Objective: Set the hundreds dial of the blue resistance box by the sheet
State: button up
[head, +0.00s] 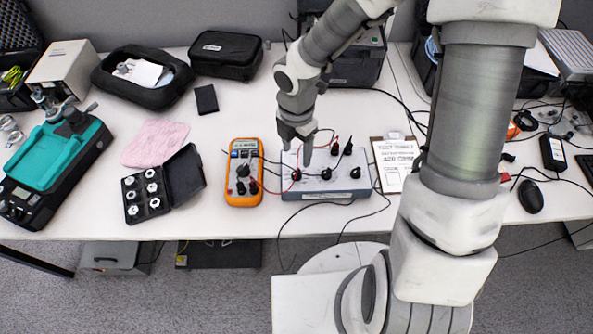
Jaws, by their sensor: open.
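The blue-grey resistance box (340,187) sits on the white table, with black dials along its front part. The left dial (296,175), middle dial (326,174) and right dial (355,172) show; their markings are too small to read. Plugs with red and black leads stand at its back. My gripper (297,158) is open and empty, pointing down over the left part of the box, behind the left dial; I cannot tell whether it touches anything. The sheet (396,158) lies on a clipboard right of the box; its large line seems to read 420 OHM.
An orange multimeter (244,190) lies close left of the box, with leads running between them. An open black case of weights (147,194) and a pink cloth (155,143) lie further left. Cables hang over the table's front edge. A black mouse (530,196) is at right.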

aim_at(296, 172)
notch_tip(296, 172, down, 8)
jog(key=shift+f+b, duration=0.2)
jog(key=shift+b, duration=1)
grip_shut()
